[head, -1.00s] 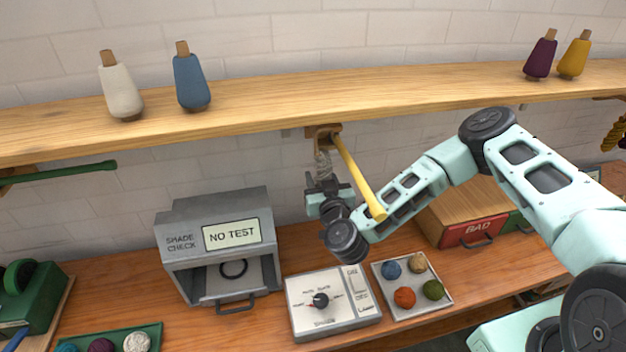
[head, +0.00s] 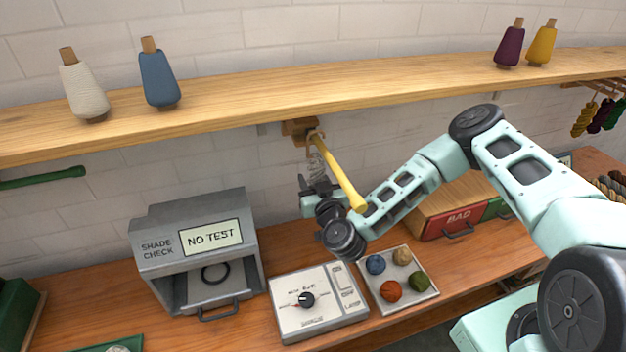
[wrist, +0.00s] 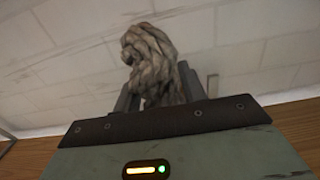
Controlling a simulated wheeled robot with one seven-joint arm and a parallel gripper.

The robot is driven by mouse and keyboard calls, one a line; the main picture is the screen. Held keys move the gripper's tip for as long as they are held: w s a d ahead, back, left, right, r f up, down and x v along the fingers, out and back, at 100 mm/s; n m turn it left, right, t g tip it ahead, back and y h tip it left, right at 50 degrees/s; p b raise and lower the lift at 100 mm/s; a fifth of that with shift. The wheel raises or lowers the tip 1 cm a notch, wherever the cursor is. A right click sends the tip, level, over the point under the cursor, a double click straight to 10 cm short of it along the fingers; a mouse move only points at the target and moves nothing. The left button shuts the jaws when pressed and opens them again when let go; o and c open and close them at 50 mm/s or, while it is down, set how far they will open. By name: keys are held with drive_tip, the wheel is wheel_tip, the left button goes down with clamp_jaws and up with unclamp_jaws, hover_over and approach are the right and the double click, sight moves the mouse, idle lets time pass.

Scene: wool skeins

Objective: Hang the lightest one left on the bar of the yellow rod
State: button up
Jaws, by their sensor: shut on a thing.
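The yellow rod (head: 342,177) sticks out toward me from a wooden bracket (head: 300,128) under the shelf. My gripper (head: 318,182) is just below and left of the rod, shut on a pale grey skein (head: 318,162). The skein stands up out of the jaws, its top close to the rod near the bracket. I cannot tell whether its loop is around the rod or beside it. In the wrist view the twisted skein (wrist: 150,60) rises between the fingers (wrist: 160,95); the rod is not visible there.
A green rod (head: 45,177) is at left. Below are a shade check box (head: 190,240), a dial box (head: 318,305), a tray (head: 405,298) of coloured balls, and a BAD drawer (head: 455,222). Coloured skeins (head: 600,115) hang at far right. Cones stand on the shelf (head: 230,105).

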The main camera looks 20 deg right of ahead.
drive_tip(key=o, duration=1.1)
drive_tip(key=shift+c, duration=0.2)
drive_tip(key=s+b, duration=0.4)
drive_tip(key=s, duration=0.8)
drive_tip(key=shift+a, duration=0.1)
